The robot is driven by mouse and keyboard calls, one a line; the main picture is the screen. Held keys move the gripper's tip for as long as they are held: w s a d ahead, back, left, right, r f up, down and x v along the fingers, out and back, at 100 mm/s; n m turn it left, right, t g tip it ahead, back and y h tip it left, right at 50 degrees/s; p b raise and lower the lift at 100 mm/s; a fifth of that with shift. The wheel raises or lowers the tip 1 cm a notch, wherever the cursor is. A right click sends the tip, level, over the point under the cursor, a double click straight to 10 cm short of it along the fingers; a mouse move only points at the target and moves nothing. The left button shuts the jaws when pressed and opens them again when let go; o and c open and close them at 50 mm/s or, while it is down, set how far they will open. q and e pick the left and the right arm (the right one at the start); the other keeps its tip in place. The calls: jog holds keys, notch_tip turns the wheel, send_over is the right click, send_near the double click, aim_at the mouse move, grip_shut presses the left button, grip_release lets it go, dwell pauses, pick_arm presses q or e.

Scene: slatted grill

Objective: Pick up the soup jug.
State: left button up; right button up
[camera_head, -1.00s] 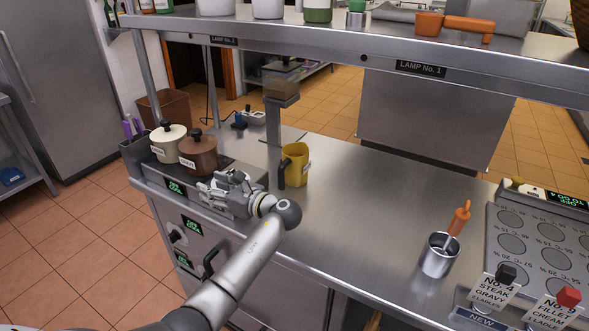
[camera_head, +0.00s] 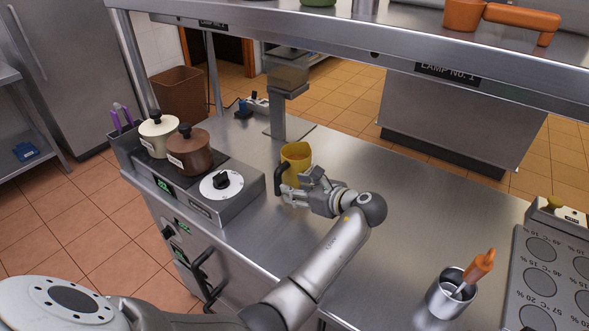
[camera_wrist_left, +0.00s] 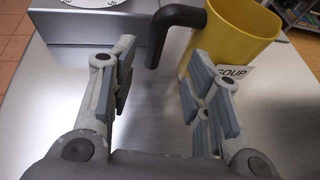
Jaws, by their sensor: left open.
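The soup jug is a yellow jug (camera_head: 297,154) with a black handle, upright on the steel counter (camera_head: 400,210). In the left wrist view the jug (camera_wrist_left: 238,35) stands at upper right, with a white label reading SOUP. Its black handle (camera_wrist_left: 175,17) hangs on the left side, ahead of and between the open fingers. My left gripper (camera_head: 290,190) is at the near side of the jug, partly covering its lower part. In the left wrist view the gripper (camera_wrist_left: 155,90) is open and empty, and the right finger is close to the label. I cannot tell whether it touches. My right gripper is not in view.
Left of the jug is a unit with a dial (camera_head: 221,185), a brown pot (camera_head: 190,155) and a cream pot (camera_head: 158,130). A steel cup (camera_head: 446,300) with an orange-handled utensil stands at front right. A shelf (camera_head: 350,35) spans above. The middle counter is clear.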

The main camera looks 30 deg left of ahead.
aim_at(278, 186)
pick_arm(q)
jog(key=a, duration=0.3)
jog(key=shift+f, duration=0.4)
jog(key=shift+w+a+f, duration=0.2)
jog(key=shift+a, duration=0.05)
jog(key=p+x, duration=0.1)
jog(key=x, duration=0.3)
jog(key=shift+a+f+p, duration=0.15)
jog(key=shift+f+p, duration=0.05)
jog(key=shift+p, duration=0.1)
jog(key=shift+a+f, duration=0.1)
jog(key=shift+a, duration=0.1)
jog(key=shift+d, duration=0.1)
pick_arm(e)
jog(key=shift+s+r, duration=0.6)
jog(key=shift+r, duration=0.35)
pick_arm(q)
jog(key=c, duration=0.6)
grip_shut()
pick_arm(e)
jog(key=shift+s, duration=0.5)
